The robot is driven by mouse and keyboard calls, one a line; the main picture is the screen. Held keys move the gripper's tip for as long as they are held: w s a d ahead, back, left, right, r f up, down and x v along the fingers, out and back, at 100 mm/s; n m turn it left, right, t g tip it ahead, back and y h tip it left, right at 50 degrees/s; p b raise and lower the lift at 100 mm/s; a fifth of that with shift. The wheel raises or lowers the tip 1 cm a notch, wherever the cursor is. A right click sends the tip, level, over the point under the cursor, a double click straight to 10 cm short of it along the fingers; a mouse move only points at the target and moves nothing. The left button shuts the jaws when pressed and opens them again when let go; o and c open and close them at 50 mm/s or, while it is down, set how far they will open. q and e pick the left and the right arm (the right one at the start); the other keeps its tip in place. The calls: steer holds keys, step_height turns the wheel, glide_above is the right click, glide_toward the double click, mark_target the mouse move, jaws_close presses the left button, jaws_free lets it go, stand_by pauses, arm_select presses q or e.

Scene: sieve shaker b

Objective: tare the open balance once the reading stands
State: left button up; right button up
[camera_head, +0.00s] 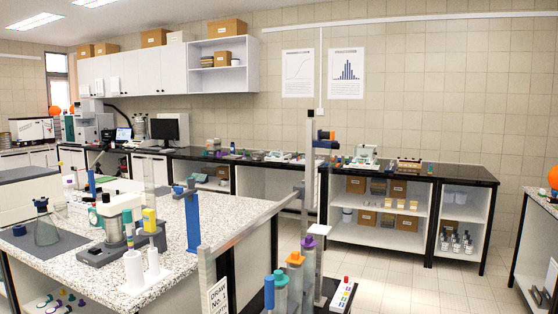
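No thing in view can be told for certain as the open balance. A small white and green device (365,156) on the dark back bench may be a balance, but it is too small to tell. No reading can be made out on it. Neither of my grippers shows in the head view.
A dark-topped bench (450,172) runs along the back wall. A grey post (310,170) stands mid-view. Tiled floor (400,278) is clear at right.

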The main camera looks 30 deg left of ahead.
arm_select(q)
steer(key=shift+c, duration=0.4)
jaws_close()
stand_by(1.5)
